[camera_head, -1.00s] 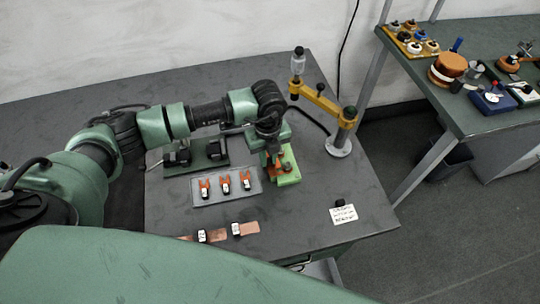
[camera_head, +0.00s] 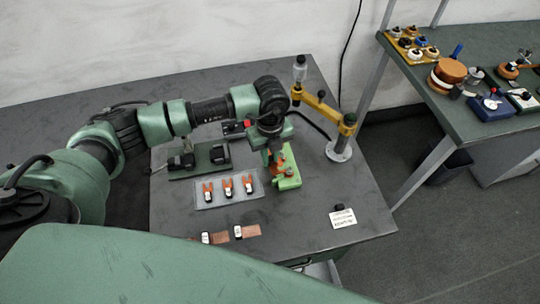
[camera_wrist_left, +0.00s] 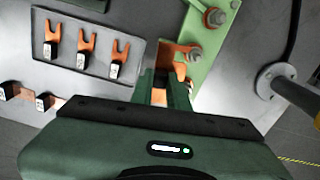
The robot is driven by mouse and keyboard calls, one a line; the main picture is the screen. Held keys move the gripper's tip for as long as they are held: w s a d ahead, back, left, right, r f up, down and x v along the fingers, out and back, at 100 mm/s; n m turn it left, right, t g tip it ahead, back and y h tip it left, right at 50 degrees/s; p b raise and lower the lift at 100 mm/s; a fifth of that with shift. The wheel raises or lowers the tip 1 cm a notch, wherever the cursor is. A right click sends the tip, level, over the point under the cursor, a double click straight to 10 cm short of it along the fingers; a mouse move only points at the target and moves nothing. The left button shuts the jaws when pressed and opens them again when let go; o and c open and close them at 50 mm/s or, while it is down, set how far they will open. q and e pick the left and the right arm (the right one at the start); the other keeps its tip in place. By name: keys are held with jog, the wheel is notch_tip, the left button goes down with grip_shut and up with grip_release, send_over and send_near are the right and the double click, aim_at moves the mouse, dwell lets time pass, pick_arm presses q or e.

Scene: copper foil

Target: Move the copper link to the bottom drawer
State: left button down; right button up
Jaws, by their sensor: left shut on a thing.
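My left gripper (camera_head: 270,151) is low over a light green fixture (camera_head: 290,182) on the grey bench. In the left wrist view its fingers (camera_wrist_left: 166,92) are shut on a dark grip block at the near end of an orange copper link (camera_wrist_left: 172,55). The link lies at the green fixture (camera_wrist_left: 206,45), beside its bolts; whether it touches them I cannot tell. The fingers hide part of it. A drawer (camera_head: 322,271) shows partly under the bench's front edge; its inside is mostly hidden. My right gripper is not in view.
A grey tray (camera_head: 203,204) with several fork-shaped copper pieces lies left of the fixture. Two flat copper strips (camera_head: 250,231) lie near the front edge. A yellow-armed stand (camera_head: 325,108) rises behind right.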

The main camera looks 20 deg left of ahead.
aim_at(270, 158)
pick_arm(q)
jog(key=shift+r+p, duration=0.9)
jog(key=shift+r, duration=0.7)
